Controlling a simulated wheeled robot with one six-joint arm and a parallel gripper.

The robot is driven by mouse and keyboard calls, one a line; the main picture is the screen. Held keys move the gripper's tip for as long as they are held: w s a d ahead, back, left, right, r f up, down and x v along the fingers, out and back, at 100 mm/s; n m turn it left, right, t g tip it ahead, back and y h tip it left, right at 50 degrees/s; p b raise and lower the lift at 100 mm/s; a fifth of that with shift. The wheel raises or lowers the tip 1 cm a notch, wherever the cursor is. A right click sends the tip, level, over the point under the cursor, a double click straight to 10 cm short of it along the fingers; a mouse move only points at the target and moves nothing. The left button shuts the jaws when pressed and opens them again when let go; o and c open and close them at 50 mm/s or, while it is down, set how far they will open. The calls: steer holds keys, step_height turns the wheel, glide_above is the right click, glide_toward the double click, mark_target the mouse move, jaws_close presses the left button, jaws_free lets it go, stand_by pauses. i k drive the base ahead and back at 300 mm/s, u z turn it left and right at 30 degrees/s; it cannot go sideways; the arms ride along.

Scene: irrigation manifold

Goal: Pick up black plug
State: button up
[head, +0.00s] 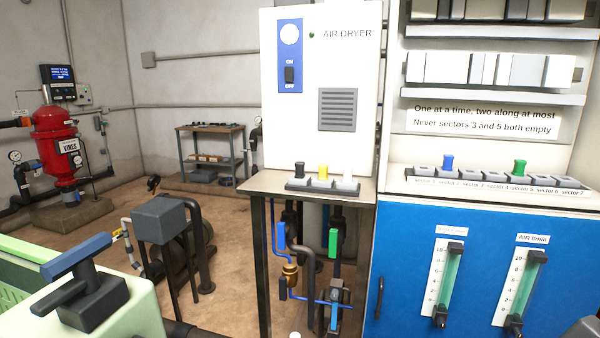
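The black plug (299,170) stands upright at the left end of a small dark three-place holder (322,187). The holder sits on the grey bench top (262,184) under the air dryer panel. A yellow plug (323,172) stands in the middle place of the holder and a pale grey plug (347,176) in the right place. Nothing touches the black plug and its top is in clear view. I cannot make out my gripper in this view.
The air dryer cabinet (345,110) rises behind the holder. At right, a sector rack (480,181) holds a blue plug (447,163) and a green plug (519,168) above the blue cabinet (400,270). A dark lever (85,290) stands at front left.

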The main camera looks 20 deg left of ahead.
mark_target(299, 166)
steer(key=z, duration=0.4)
steer(key=i, duration=1.25)
steer(key=u, duration=2.6)
steer(key=i, duration=0.5)
steer(key=u, duration=0.05)
